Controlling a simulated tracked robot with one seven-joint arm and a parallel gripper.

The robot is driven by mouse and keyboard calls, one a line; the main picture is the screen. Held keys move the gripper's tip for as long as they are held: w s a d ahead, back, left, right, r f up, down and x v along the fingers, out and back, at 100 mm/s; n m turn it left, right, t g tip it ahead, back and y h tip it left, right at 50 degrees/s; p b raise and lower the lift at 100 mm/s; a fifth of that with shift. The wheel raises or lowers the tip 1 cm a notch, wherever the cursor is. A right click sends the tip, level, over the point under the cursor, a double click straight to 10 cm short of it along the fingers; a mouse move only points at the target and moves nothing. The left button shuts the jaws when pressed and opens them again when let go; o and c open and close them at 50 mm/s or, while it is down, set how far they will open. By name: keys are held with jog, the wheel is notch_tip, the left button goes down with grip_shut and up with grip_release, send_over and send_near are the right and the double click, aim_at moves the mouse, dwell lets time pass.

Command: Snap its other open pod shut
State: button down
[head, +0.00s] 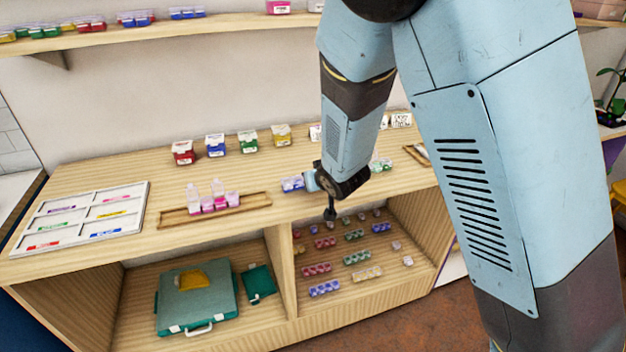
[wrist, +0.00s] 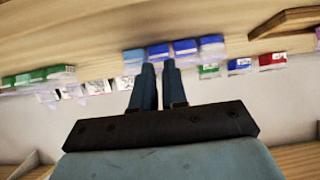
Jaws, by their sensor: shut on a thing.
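A strip of blue pods (head: 291,184) lies on the wooden counter and also shows in the wrist view (wrist: 185,47). One end pod looks lighter blue; I cannot tell which lids are up. My gripper (head: 308,182) is at the strip's right side in the head view. In the wrist view its fingers (wrist: 160,68) are close together against the strip, with part of it between or behind the tips.
Red (head: 183,153), blue (head: 215,146), green (head: 248,142) and yellow (head: 281,136) boxes line the back. A white sorting board (head: 75,218) lies at the left. Green pods (head: 381,165) are right of my arm. Shelves below hold a green case (head: 197,305) and several pod strips.

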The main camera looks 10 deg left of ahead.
dwell(0.4)
jog(key=c, duration=1.1)
grip_release()
jog(key=shift+c, duration=0.2)
